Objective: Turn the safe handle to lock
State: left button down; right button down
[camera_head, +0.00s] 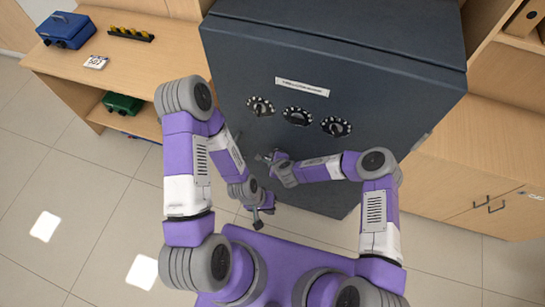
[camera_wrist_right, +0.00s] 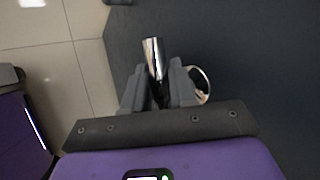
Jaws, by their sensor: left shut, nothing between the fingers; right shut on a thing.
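The dark blue-grey safe (camera_head: 330,60) stands in front of me with its door facing me. The chrome safe handle (camera_wrist_right: 152,55) shows in the right wrist view, its bar running up between the fingers of my right gripper (camera_wrist_right: 157,92). A round metal ring (camera_wrist_right: 201,84) shows beside the right finger, partly hidden by it. In the head view my right gripper (camera_head: 264,157) is at the safe front below the dials, and the handle is too small and covered to make out. My left gripper (camera_head: 259,222) is shut and empty, lower down and apart from the handle.
Three black dials (camera_head: 297,116) sit in a row under a white label (camera_head: 302,87) on the door. Wooden cabinets (camera_head: 450,180) stand at right. Tiled floor is free at lower left.

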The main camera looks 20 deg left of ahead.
jog(key=shift+d, duration=0.1)
dwell(0.4)
jog(key=c, duration=1)
grip_release()
jog(key=p+v, duration=0.1)
jog(key=v, duration=0.6)
jog(key=shift+s+r, duration=0.1)
jog(key=shift+r, duration=0.15)
